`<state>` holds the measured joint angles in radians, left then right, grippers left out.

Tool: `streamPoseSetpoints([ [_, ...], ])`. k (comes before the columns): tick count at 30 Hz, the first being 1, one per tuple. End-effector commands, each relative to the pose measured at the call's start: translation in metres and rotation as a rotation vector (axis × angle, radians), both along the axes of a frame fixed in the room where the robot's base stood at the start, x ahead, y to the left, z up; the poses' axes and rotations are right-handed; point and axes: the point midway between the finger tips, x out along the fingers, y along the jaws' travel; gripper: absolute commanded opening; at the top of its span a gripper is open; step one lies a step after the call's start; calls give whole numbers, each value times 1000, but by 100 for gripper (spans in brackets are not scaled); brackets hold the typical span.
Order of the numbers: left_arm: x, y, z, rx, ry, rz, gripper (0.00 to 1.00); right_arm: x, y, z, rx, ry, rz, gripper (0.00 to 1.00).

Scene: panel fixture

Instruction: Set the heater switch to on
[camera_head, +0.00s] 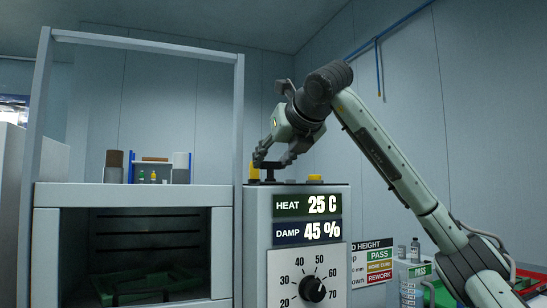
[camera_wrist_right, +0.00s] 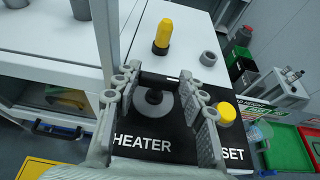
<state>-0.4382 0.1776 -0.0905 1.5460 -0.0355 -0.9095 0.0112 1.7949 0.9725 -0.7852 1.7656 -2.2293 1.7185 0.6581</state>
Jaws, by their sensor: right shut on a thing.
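I cannot read any on or off marks. My left gripper is not in view.
A yellow button (camera_wrist_right: 226,113) sits right of the switch. A tall yellow piece (camera_wrist_right: 163,36) stands behind it. The box front has a display (camera_head: 307,218) reading 25 C and 45 % and a black dial (camera_head: 312,289). A framed cabinet (camera_head: 135,196) stands at left.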

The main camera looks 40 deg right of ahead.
Motion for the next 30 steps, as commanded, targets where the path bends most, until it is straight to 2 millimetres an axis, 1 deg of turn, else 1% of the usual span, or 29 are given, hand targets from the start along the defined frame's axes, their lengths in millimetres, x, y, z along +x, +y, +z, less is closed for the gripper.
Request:
streamPoseSetpoints([
  [14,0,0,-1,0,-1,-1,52,0,0,0,0,1,-18,12],
  [15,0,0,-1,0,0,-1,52,0,0,0,0,1,-18,43],
  [19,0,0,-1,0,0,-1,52,0,0,0,0,1,-18,59],
  [20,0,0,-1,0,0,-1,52,0,0,0,0,1,-18,62],
  [30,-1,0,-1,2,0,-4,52,-2,1,1,-1,0,-17,62],
])
